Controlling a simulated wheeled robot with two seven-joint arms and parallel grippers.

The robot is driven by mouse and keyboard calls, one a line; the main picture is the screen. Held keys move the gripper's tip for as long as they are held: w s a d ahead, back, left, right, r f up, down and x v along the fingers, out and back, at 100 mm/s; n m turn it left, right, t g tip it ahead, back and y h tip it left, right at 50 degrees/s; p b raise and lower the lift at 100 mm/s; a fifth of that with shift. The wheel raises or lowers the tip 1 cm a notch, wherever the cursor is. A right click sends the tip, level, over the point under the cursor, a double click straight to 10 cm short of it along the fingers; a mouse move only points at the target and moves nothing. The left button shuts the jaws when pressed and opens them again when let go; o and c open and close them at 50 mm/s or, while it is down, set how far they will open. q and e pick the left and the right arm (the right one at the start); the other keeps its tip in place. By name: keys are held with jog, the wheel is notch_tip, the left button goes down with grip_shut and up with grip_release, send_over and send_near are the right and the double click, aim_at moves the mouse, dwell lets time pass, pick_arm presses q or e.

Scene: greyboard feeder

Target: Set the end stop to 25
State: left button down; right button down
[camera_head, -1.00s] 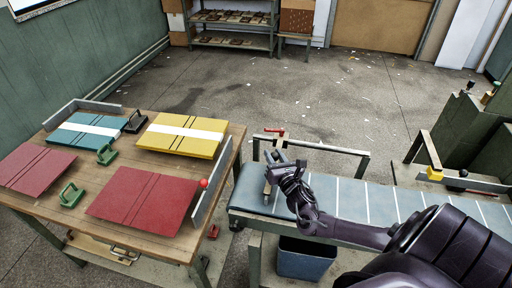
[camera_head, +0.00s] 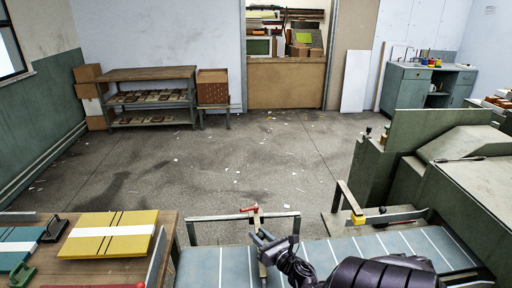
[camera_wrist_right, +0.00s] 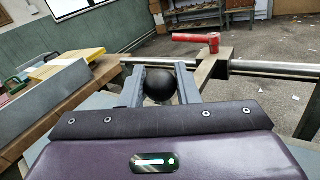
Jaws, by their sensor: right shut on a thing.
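My right gripper (camera_head: 262,238) is at the near side of a metal rail (camera_head: 285,215) over the blue-grey feed table (camera_head: 355,248). In the right wrist view its two fingers (camera_wrist_right: 160,88) are shut on a black ball knob (camera_wrist_right: 159,86), one finger on each side. Just beyond the knob, a metal block (camera_wrist_right: 211,70) sits on the rail, with a red clamp lever (camera_wrist_right: 196,39) on top. The red lever (camera_head: 249,208) also shows in the head view. No scale numbers are readable. My left gripper is out of view.
A wooden table (camera_head: 95,270) with yellow (camera_head: 110,222) and blue covers stands at the left. A second stop arm with a yellow block (camera_head: 357,219) stands to the right of the rail, beside a large green machine (camera_head: 440,170).

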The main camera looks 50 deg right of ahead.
jog(key=c, duration=1.1)
grip_release()
jog(key=v, duration=0.7)
jog(key=shift+s+a, duration=0.15)
jog(key=shift+s, duration=0.25)
